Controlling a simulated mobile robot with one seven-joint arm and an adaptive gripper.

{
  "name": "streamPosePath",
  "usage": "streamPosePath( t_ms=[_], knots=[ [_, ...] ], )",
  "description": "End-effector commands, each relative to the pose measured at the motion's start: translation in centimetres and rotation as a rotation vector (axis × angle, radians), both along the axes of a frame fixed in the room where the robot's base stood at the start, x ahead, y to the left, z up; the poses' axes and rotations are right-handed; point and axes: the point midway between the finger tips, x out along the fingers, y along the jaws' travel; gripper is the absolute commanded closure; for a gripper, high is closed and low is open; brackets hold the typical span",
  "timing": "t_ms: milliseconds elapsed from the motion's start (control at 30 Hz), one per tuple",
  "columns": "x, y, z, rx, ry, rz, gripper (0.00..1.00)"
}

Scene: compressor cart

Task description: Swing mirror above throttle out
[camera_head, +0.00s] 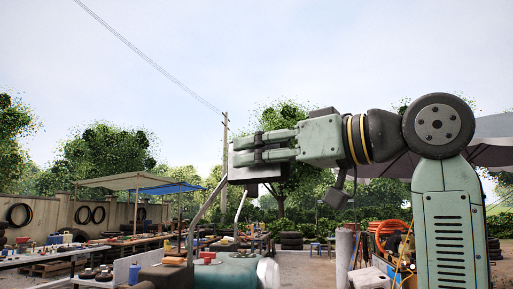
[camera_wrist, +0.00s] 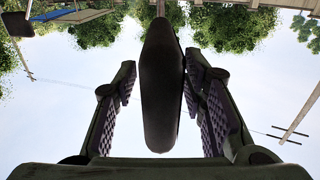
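My gripper (camera_head: 262,148) is at the left end of my raised arm, in front of a small flat grey panel, which looks like the mirror (camera_head: 240,160). In the wrist view, a dark, elongated, rounded piece (camera_wrist: 161,85), apparently the mirror seen edge-on, stands between the two fingers of my gripper (camera_wrist: 163,90). The fingers are apart, one on each side of it, with thin gaps showing. Whether either pad touches it is hard to tell. The mirror is partly hidden behind my fingers in the head view. The throttle cannot be made out.
Below my gripper is the compressor cart with a teal tank (camera_head: 225,277) and bent metal handle bars (camera_head: 205,208). Cluttered work tables (camera_head: 75,255) stand at the left. A grey cylinder (camera_head: 344,255) and orange hoses (camera_head: 392,235) are at the right.

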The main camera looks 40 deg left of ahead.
Motion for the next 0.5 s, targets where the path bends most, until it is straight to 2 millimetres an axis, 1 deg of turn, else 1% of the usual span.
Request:
streamPosePath(
  t_ms=[100,367,500],
  knots=[
    [-0.11,0.57,0.06,0.001,-0.001,0.0,0.62],
    [-0.12,0.69,0.0,0.001,-0.001,0.0,0.62],
    [-0.11,0.68,0.0,0.001,0.0,0.0,0.7]
  ],
)
